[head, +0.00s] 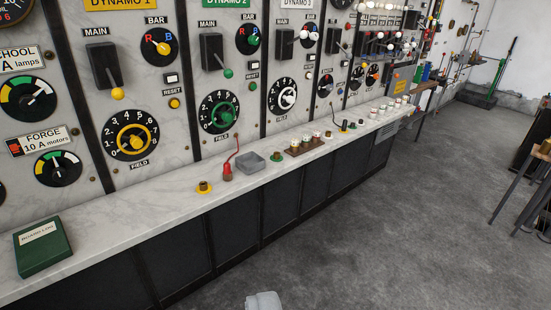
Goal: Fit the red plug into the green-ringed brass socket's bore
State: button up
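The red plug (227,173) stands upright on the marble ledge below the Dynamo 2 panel, with a thin red cord rising from it to the panel. The green-ringed brass socket (277,157) is on the same ledge, to the right of the plug beyond a small grey tray. Its bore is too small to make out. Only a pale grey tip of my gripper (264,301) shows at the bottom edge, well in front of the ledge and away from plug and socket. Its fingers cannot be told apart.
A yellow-ringed brass socket (204,187) sits left of the plug. The grey tray (251,162) lies between plug and green-ringed socket. A wooden block (305,147) with several pale-topped pieces is farther right. A green book (42,247) lies at left. Open floor (400,220) is at right.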

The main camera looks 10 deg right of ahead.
aim_at(226, 166)
jog(key=u, duration=0.35)
jog(key=i, duration=1.8)
jog(key=z, duration=0.7)
jog(key=i, duration=0.55)
jog(key=z, duration=0.4)
